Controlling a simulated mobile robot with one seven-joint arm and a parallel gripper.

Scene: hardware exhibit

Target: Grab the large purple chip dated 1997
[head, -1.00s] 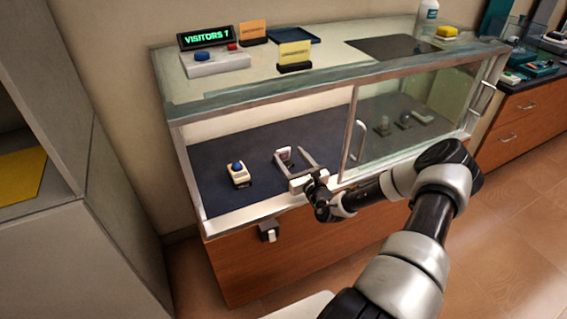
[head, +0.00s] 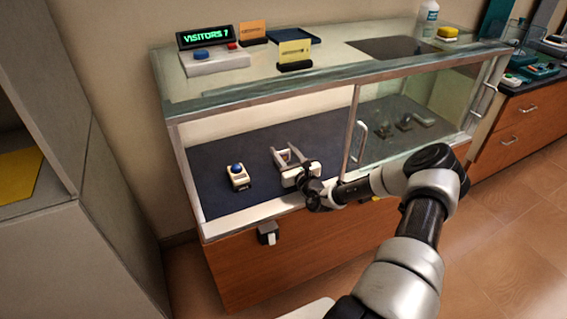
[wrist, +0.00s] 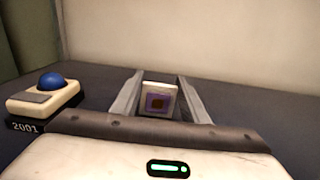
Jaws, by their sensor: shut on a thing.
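The chip (wrist: 158,101) is a pale upright block with a purple square and a dark centre, seen in the wrist view. No date on it is readable. My gripper (wrist: 159,98) has one finger on each side of it and is shut on it. In the head view my gripper (head: 287,153) reaches through the open left front of the glass case, low over the dark blue case floor (head: 222,150). The chip can hardly be made out there.
A cream trackball device (head: 238,176) with a blue ball stands left of my gripper, by a "2001" label (wrist: 25,127). The glass door (head: 405,125) covers the right half, with small exhibits behind it. The glass top (head: 300,85) is overhead.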

